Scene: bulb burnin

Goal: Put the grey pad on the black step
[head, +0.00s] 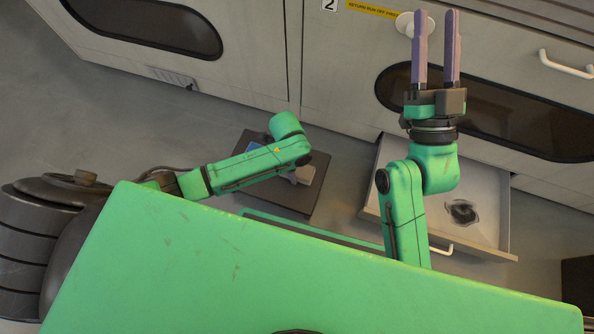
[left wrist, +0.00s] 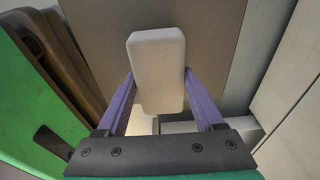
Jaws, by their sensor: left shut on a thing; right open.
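The grey pad (left wrist: 158,60) is a pale, rounded block held between the two purple fingers of my left gripper (left wrist: 158,82). In the head view my left arm reaches over the black step (head: 300,198), a dark flat square on the floor. A small grey piece, apparently the pad (head: 301,174), shows beside the forearm over that step; the arm hides most of the gripper. In the left wrist view a broad brownish-grey surface, probably the step (left wrist: 215,45), lies behind the pad. I cannot tell whether they touch. My right gripper (head: 435,48) is open and empty, far from both.
A pulled-out drawer (head: 488,185) with a dark smudge inside stands right of the step. Cabinet fronts with dark oval windows (head: 480,115) and white handles (head: 566,65) run behind. Bare grey floor (head: 80,120) lies at left.

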